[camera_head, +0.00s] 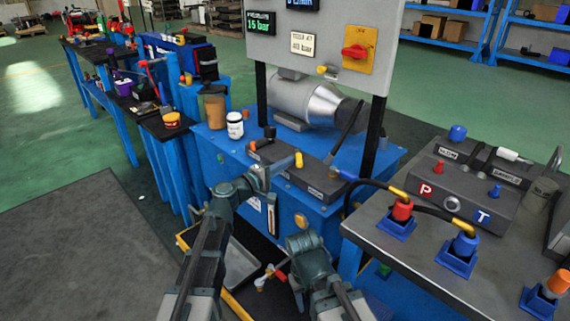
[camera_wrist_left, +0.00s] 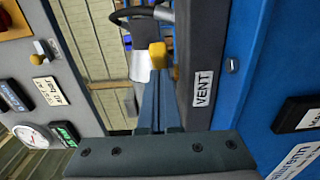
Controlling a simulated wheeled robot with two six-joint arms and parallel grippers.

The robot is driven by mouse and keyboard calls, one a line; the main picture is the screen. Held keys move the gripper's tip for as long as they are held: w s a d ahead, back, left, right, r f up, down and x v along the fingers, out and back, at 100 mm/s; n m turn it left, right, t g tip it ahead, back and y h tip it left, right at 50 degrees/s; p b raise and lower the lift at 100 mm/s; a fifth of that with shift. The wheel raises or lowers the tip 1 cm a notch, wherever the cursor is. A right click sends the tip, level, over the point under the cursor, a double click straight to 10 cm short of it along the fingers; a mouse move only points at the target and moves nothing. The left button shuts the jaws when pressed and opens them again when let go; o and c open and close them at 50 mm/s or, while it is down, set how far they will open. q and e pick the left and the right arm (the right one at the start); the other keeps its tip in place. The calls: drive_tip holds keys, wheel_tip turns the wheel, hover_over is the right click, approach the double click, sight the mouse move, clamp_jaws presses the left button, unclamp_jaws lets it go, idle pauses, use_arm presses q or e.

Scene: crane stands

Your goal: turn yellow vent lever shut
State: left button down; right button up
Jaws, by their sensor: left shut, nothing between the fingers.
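The yellow vent lever knob (camera_head: 298,160) stands on the dark manifold block (camera_head: 318,182) on the blue bench. In the left wrist view the yellow knob (camera_wrist_left: 157,55) appears just beyond my fingertips, beside the VENT label (camera_wrist_left: 203,88). My left gripper (camera_head: 272,168) is shut and empty, reaching over the block from the left, with its tips close to the knob. In the left wrist view the fingers (camera_wrist_left: 158,110) lie together. I cannot tell whether they touch the knob. My right arm shows at the bottom, but its fingers are not visible.
A grey panel (camera_head: 335,51) with a red switch (camera_head: 355,51) rises behind the block, above a silver motor (camera_head: 303,97). A white jar (camera_head: 235,125) and a brown container (camera_head: 214,106) stand to the left. A grey table (camera_head: 395,250) with hose couplings stands right.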

sight(308, 172)
use_arm(q)
drive_tip(key=shift+s, duration=0.1)
drive_tip(key=shift+s+d+n+t+y, duration=0.1)
drive_tip(key=shift+d+n+t+y, duration=0.2)
drive_tip(key=shift+y, duration=0.1)
drive_tip(key=shift+d, duration=0.1)
drive_tip(key=shift+s+d+n+t+y, duration=0.2)
drive_tip(key=shift+d+n+t+y, duration=0.2)
drive_tip(key=shift+n+t+y, duration=0.25)
drive_tip(key=shift+s+d+n+t+y, duration=0.15)
drive_tip(key=shift+d+n+t+y, duration=0.25)
drive_tip(key=shift+y, duration=0.35)
drive_tip(key=shift+w+d, duration=0.15)
drive_tip(key=shift+d, duration=0.85)
drive_tip(key=shift+w+d, duration=0.1)
drive_tip(key=shift+d, duration=1.1)
